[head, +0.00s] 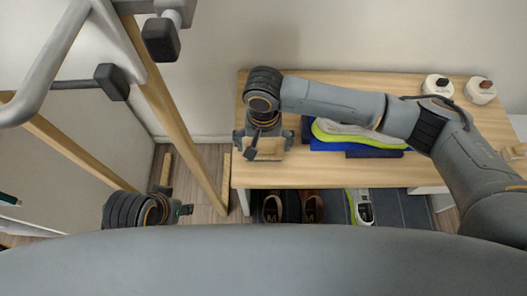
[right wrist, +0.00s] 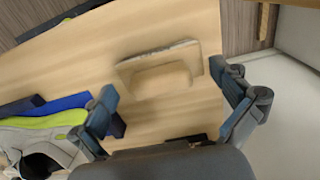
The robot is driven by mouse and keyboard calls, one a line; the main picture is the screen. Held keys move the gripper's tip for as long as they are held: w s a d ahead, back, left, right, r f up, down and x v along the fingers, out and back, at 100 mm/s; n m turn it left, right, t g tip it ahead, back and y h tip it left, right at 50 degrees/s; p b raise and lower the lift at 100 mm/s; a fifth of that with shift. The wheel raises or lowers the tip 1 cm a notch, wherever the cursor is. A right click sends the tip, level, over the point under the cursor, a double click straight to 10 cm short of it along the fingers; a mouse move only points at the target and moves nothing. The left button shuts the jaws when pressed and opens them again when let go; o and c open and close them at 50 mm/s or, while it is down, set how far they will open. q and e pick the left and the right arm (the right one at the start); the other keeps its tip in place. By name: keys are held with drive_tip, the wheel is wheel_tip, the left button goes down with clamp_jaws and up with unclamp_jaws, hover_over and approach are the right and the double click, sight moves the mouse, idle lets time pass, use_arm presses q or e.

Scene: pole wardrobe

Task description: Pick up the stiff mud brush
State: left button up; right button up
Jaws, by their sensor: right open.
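A light wooden brush (right wrist: 160,75) lies on the wooden bench top, close to the bench's colour. A thin pale strip runs along its far edge; I cannot clearly make out bristles. In the head view the brush (head: 266,150) shows partly below my right gripper (head: 264,142). My right gripper is open and empty above the bench's left end. In the right wrist view its fingers (right wrist: 170,108) stand on either side of the brush, apart from it. My left gripper (head: 178,205) is low at the left, away from the bench; its finger gap is unclear.
Two white round containers (head: 437,86) (head: 480,90) stand at the back right. Several shoes (head: 312,207) sit below the bench (head: 300,175). A wooden pole frame (head: 185,125) stands at the left.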

drive_tip(key=shift+f, duration=0.45)
